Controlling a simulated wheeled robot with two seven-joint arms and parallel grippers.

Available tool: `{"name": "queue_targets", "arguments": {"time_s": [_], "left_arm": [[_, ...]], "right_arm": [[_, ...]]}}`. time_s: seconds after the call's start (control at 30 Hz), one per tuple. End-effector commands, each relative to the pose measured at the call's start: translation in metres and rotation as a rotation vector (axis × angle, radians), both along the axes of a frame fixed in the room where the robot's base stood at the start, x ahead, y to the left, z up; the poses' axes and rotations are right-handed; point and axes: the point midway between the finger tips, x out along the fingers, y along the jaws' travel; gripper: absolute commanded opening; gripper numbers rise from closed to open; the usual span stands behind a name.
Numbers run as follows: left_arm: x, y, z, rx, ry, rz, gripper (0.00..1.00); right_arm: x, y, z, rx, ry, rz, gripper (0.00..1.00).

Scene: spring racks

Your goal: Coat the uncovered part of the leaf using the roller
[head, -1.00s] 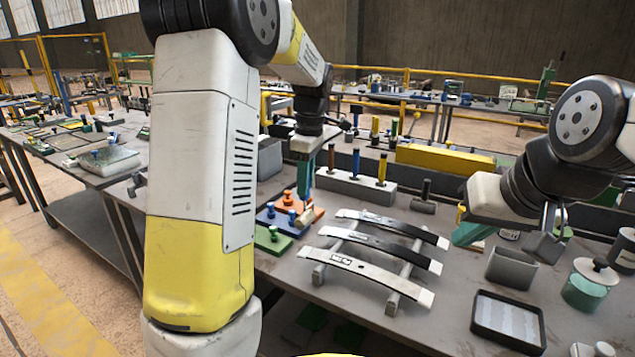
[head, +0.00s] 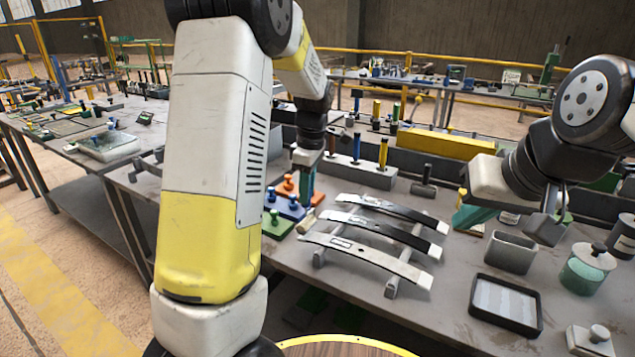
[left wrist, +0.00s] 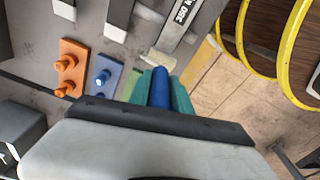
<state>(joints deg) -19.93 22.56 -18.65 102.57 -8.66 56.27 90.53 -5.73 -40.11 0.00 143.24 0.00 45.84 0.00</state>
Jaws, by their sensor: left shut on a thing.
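My left gripper (head: 307,192) is shut on the roller, upright at the left ends of the leaves. The roller's cream head (head: 306,220) is near the left end of the front leaf (head: 375,263); I cannot tell whether they touch. In the left wrist view the roller's blue handle (left wrist: 160,88) is between the teal fingers, with the cream head (left wrist: 159,58) beyond. The front leaf is pale grey with a printed label. The middle leaf (head: 390,237) and back leaf (head: 395,209) are mostly black with pale ends. My right gripper (head: 470,217) hangs beyond the leaves' right ends, its fingers partly hidden.
Orange (head: 284,190), blue (head: 290,212) and green (head: 277,228) knobbed plates lie left of the leaves. A black-rimmed tray (head: 475,318), a grey bin (head: 511,253) and a lidded jar (head: 587,272) stand at the right. A block with upright handles (head: 345,175) is behind.

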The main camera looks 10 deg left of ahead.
Motion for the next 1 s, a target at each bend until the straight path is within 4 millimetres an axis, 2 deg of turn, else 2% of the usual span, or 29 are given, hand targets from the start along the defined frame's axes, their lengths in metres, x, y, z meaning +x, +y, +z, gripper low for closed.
{"name": "queue_targets", "arguments": {"time_s": [0.47,1.0], "left_arm": [[0.000,0.000,0.000,0.000,0.000,0.000,0.00],[0.000,0.000,-0.011,0.000,0.001,0.000,0.00]], "right_arm": [[0.000,0.000,0.000,0.000,0.000,0.000,0.00],[0.000,0.000,0.000,0.000,0.000,0.000,0.00]]}}
